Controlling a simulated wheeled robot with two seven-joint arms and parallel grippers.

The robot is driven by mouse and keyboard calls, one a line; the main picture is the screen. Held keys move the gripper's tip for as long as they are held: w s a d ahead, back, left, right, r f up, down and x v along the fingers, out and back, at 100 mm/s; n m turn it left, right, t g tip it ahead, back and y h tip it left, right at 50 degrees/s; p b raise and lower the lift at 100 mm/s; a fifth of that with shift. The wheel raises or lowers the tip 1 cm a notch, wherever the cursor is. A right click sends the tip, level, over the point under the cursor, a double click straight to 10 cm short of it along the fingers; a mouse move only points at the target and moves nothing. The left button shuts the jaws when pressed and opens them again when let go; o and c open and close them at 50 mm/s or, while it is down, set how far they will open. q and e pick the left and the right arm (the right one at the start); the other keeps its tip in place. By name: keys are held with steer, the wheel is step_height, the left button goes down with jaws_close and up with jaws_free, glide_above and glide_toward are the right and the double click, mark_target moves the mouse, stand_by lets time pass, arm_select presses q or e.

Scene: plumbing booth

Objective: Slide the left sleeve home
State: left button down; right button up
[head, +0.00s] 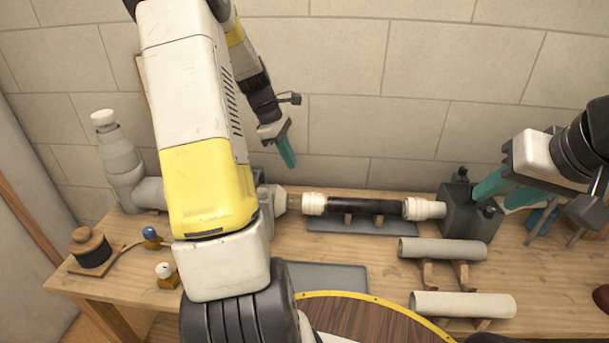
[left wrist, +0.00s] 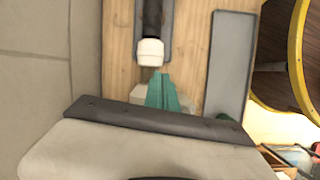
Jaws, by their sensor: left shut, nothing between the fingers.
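The left sleeve (head: 313,204) is a white collar at the left end of a black pipe (head: 375,206). Bare pale pipe shows between it and the grey clamp block on its left. The left sleeve also shows in the left wrist view (left wrist: 150,52), just beyond the fingertips. A matching right sleeve (head: 425,209) sits by the dark right clamp block (head: 468,215). My left gripper (head: 289,160) is shut and empty, above and behind the left sleeve. My right gripper (head: 493,201) is open, its teal fingers apart near the right clamp block.
A dark mat (head: 320,226) lies under the black pipe, and a grey tray (head: 325,277) lies nearer. Two spare grey pipes (head: 442,249) (head: 462,305) rest on wooden stands at front right. A grey elbow pipe (head: 121,160) stands at left. The tiled wall is close behind.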

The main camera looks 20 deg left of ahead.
mark_target(316, 199)
arm_select(q)
steer(key=f, duration=0.4)
steer(key=w+f+n, duration=0.1)
steer(key=f, duration=0.3)
steer(key=w+f+n, duration=0.1)
steer(key=f, duration=0.3)
steer(key=shift+d+f, duration=0.25)
steer(key=shift+d, duration=0.1)
steer(key=d, duration=0.2)
steer(key=w+d, duration=0.1)
steer(key=d, duration=0.2)
steer(key=shift+w+d, duration=0.15)
steer(key=shift+r, duration=0.1)
